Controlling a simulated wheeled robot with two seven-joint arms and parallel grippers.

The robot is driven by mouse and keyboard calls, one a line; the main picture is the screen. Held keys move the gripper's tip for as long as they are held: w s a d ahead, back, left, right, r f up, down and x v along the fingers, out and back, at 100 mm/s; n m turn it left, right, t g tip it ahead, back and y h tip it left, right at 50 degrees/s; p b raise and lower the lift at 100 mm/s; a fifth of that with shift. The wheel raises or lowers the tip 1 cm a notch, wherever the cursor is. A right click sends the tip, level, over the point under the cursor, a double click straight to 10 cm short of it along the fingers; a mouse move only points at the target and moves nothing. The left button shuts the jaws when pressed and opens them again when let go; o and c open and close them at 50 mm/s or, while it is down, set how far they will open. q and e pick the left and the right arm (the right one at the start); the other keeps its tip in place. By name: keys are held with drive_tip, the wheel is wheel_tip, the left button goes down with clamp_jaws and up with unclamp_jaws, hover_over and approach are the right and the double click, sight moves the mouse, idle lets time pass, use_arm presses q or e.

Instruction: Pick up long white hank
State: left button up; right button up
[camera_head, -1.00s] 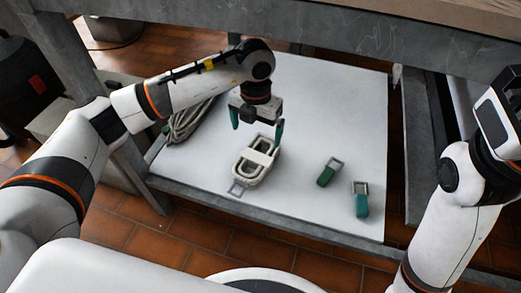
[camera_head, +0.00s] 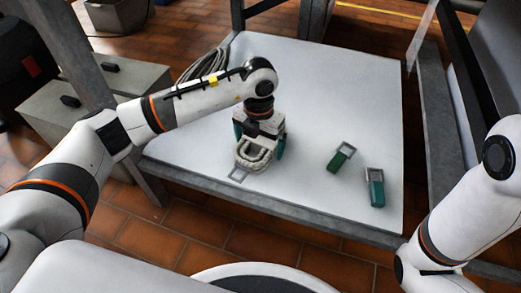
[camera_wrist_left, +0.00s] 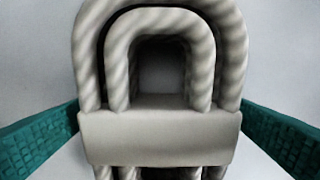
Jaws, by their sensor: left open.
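A white rope hank (camera_head: 254,158) lies on the white tabletop, its lower loop showing below my left gripper (camera_head: 259,145). In the left wrist view the hank (camera_wrist_left: 160,135) shows as nested twisted loops with a pale band across them. The gripper points down and hides the hank's upper part in the head view. My right arm (camera_head: 465,205) is at the right; its gripper is out of view.
Two green pieces with metal frames, one (camera_head: 339,158) and another (camera_head: 375,190), lie to the right. The tabletop's back right is clear.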

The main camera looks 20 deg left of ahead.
use_arm(q)
drive_tip(key=shift+f, duration=0.1)
drive_tip(key=shift+c, duration=0.2)
drive_tip(key=c, duration=0.9)
drive_tip(key=shift+c, duration=0.3)
